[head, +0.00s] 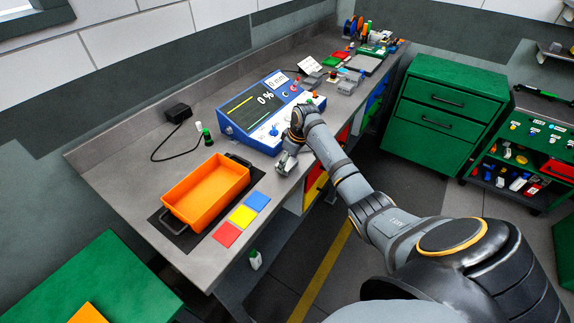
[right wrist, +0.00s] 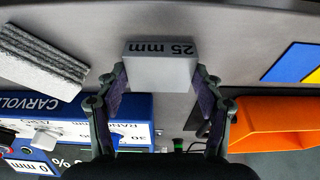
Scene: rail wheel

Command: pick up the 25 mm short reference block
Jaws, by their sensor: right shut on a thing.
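The 25 mm short reference block (right wrist: 158,72) is a light grey block with "25 mm" printed on its face, upside down in the right wrist view. It sits between the two fingers of my right gripper (right wrist: 162,84), which is shut on it. In the head view my right gripper (head: 286,163) is low over the front edge of the grey workbench (head: 130,185), just in front of the blue instrument. The block is not clearly distinguishable there. I cannot tell whether the block touches the bench. My left gripper is not in view.
The blue instrument (head: 250,125), its display reading 0 %, stands just behind the gripper. An orange bin (head: 205,188) and red, yellow and blue squares (head: 243,216) lie to the left. A grey ribbed piece (right wrist: 40,62) shows in the right wrist view.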

